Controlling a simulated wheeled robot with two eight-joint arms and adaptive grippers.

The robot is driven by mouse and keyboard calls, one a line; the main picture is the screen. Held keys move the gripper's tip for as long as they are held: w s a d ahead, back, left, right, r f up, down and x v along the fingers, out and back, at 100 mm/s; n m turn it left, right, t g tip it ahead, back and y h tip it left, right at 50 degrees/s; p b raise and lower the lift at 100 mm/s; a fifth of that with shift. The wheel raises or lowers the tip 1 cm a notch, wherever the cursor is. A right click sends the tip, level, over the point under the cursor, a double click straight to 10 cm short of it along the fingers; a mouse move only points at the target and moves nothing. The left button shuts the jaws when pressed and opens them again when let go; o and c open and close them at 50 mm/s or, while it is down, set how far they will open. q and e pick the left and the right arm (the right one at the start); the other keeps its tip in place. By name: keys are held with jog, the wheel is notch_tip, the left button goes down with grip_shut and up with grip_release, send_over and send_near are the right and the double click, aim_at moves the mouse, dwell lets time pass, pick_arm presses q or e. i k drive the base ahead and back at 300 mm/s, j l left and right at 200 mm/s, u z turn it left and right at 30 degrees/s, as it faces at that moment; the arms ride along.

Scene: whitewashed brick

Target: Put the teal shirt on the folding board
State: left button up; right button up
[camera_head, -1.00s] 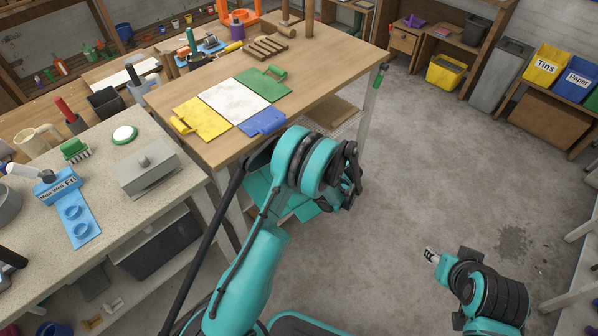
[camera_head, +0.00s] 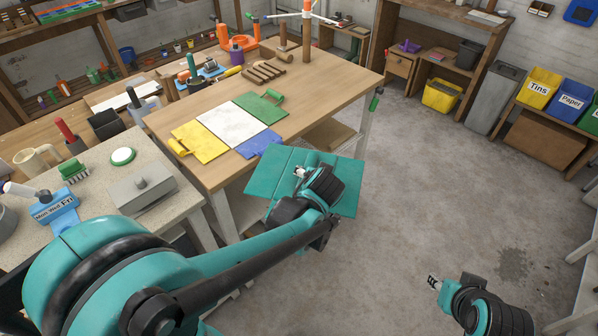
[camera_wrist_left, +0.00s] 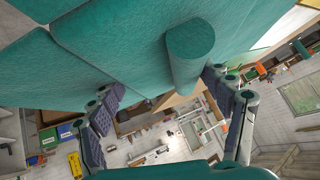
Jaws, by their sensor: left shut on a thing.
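The teal shirt (camera_head: 273,183) is a stiff, flat sheet in panels, held off the table's front right corner in the head view. My left gripper (camera_head: 301,173) is shut on it; my wrist hides part of the shirt. In the left wrist view the shirt (camera_wrist_left: 110,45) fills the top, and a rolled teal part (camera_wrist_left: 190,60) hangs between the fingers. The folding board (camera_head: 231,121) lies on the wooden table, with a white middle and yellow, green and blue flaps. The shirt is apart from it. My right gripper (camera_head: 433,282) is over the floor at lower right, too small to read.
The wooden table (camera_head: 330,85) has free top right of the board. A wooden rack (camera_head: 264,72) and a post stand behind. A grey lidded box (camera_head: 142,190) is on the speckled counter at left. Open floor (camera_head: 440,180) lies to the right.

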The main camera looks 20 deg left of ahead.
aim_at(230, 122)
jog(key=i+l, duration=0.1)
jog(key=i, duration=0.45)
jog(key=i+l+u, duration=0.15)
jog(key=i, duration=0.4)
